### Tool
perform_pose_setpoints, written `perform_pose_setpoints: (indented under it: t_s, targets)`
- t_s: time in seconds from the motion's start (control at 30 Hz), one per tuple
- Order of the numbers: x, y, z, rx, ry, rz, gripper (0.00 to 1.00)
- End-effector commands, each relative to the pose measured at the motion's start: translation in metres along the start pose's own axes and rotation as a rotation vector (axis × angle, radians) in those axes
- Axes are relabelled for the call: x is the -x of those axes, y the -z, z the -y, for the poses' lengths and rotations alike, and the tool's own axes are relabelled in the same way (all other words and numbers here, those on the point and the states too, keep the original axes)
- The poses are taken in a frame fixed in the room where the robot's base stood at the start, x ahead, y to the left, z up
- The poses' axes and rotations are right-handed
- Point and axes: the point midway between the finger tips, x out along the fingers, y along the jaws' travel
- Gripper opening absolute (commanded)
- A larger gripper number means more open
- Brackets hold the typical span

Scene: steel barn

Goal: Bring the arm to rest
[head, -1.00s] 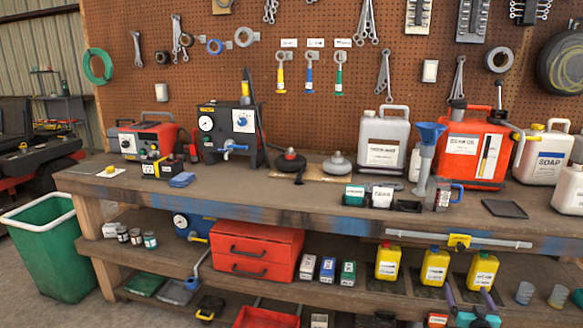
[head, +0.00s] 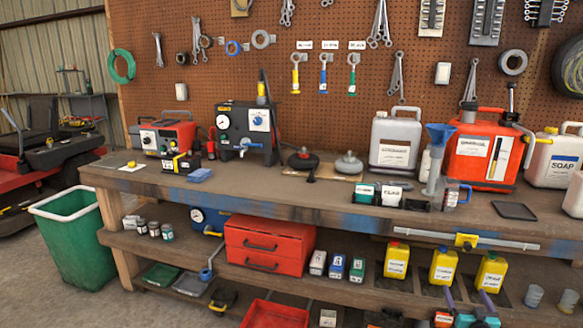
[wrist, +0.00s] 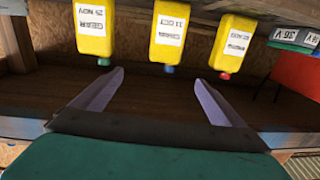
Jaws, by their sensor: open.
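My gripper (head: 468,296) shows at the bottom right of the head view, with two pale purple fingers on a teal body. In the wrist view my gripper (wrist: 158,76) has its fingers spread wide apart, with nothing between them. It points at the lower shelf, in front of the yellow jugs. In the head view these are a left jug (head: 397,262), a middle jug (head: 442,267) and a right jug (head: 490,272). The wrist view shows the jugs upside down, beyond the fingertips and apart from them. Most of my arm is out of view.
The workbench (head: 330,205) carries machines, cans and a blue funnel (head: 437,150). Below are a red drawer box (head: 268,246), small boxes and a red tray (head: 272,314). A green bin (head: 75,240) stands at the left.

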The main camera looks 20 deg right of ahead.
Motion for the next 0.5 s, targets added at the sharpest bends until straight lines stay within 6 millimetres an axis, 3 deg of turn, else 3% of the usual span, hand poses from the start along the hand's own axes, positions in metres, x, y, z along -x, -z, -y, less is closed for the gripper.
perform_pose_setpoints:
  t_s: [0.27,0.5]
  targets:
    - [-0.022,-0.008,0.077,-0.010,0.094,0.020,0.93]
    - [-0.032,-0.022,0.185,-0.029,0.217,0.049,0.93]
